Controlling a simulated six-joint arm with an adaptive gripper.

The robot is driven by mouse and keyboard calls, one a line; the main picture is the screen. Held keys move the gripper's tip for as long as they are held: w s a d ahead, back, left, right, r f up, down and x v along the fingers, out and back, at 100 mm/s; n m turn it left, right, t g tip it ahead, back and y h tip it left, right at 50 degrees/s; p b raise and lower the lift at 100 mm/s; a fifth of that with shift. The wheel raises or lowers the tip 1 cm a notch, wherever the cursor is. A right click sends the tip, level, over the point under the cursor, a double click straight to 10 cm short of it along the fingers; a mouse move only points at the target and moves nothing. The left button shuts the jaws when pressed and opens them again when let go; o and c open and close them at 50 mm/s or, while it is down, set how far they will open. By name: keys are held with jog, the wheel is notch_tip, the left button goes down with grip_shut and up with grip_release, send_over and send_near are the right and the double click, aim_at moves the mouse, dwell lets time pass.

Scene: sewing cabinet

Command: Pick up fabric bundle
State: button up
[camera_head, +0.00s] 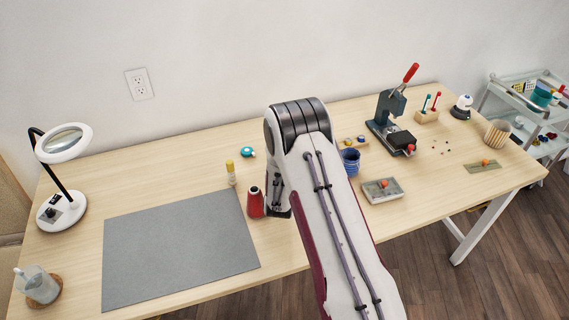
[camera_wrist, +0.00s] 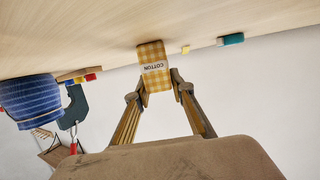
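The fabric bundle (camera_wrist: 152,54) is a yellow-and-white checked block with a white label reading COTTON, which appears upside down in the wrist view. It appears to stand on the wooden table. My gripper (camera_wrist: 160,86) has its two fingers spread, one on each side of the bundle. The fingertips are very close to its sides, and I cannot tell whether they touch it. In the head view my arm hides the bundle and the fingers.
A blue striped pot (camera_wrist: 28,100) stands to one side; it also shows in the head view (camera_head: 350,161). A red thread cone (camera_head: 255,202) and yellow-capped bottle (camera_head: 231,174) stand left of my arm. A grey mat (camera_head: 178,247) covers the left table. A press (camera_head: 390,120) stands back right.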

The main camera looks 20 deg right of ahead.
jog(key=shift+r, duration=0.1)
dwell(0.3)
jog(key=shift+r, duration=4.9)
